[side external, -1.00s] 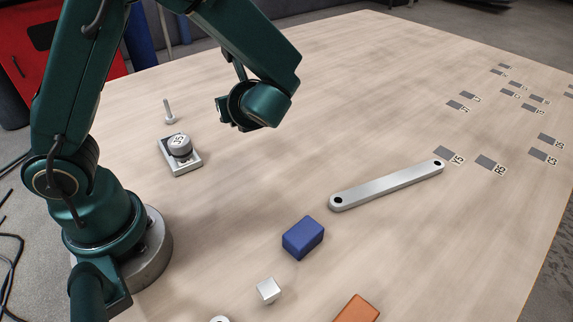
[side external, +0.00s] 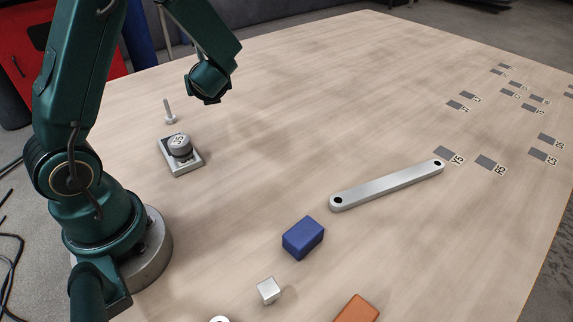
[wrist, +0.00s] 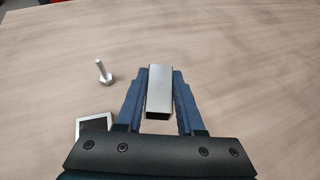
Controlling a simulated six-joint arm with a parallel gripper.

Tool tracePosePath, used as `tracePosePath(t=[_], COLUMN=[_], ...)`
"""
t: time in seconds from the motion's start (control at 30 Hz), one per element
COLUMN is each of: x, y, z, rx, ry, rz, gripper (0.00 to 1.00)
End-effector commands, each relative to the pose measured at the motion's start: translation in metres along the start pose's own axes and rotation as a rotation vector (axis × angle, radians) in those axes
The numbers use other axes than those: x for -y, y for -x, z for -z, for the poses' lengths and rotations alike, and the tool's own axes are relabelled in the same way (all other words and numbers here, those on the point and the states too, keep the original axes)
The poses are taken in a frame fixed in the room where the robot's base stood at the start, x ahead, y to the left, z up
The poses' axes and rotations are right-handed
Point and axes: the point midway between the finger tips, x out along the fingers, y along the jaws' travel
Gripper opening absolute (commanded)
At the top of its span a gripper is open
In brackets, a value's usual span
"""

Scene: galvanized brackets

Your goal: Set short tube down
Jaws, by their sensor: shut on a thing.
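The short tube (wrist: 160,92) is a silver square-section tube, seen in the wrist view between the two blue fingers of my gripper (wrist: 161,75). My gripper is shut on it. In the side view my gripper (side external: 207,98) hangs over the far left part of the table, and the tube cannot be made out there. The wrist view shows bare wood beyond the tube; its height above the table is hard to tell.
A bolt (side external: 169,112) stands upright left of my gripper. A tray (side external: 192,168) with a round weight (side external: 180,147) marked J5 is nearer. A long bar (side external: 385,187), blue block (side external: 303,238), silver cube (side external: 268,290) and orange block (side external: 355,309) lie to the right and front.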

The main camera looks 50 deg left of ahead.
Motion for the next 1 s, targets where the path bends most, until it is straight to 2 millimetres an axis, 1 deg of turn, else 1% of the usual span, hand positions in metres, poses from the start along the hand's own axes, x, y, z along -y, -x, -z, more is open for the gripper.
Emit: tracePosePath(t=[0.03, 0.3, 0.43, 0.5, 0.63, 0.83, 0.9, 1.0], x=[0.011, 0.059, 0.074, 0.079, 0.081, 0.081, 0.081, 0.081], y=[-0.001, -0.005, -0.007, -0.007, -0.009, -0.021, -0.025, -0.026], z=[0.007, 0.040, 0.049, 0.052, 0.057, 0.080, 0.085, 0.088], rx=[-0.001, 0.001, 0.001, 0.001, 0.001, 0.000, 0.000, 0.001], ry=[-0.005, -0.002, 0.001, 0.000, -0.001, -0.003, -0.001, 0.000], rz=[0.002, 0.002, 0.001, 0.000, -0.002, -0.002, -0.002, -0.001], gripper=[0.00, 0.00, 0.00, 0.00, 0.00, 0.00, 0.00, 0.00])
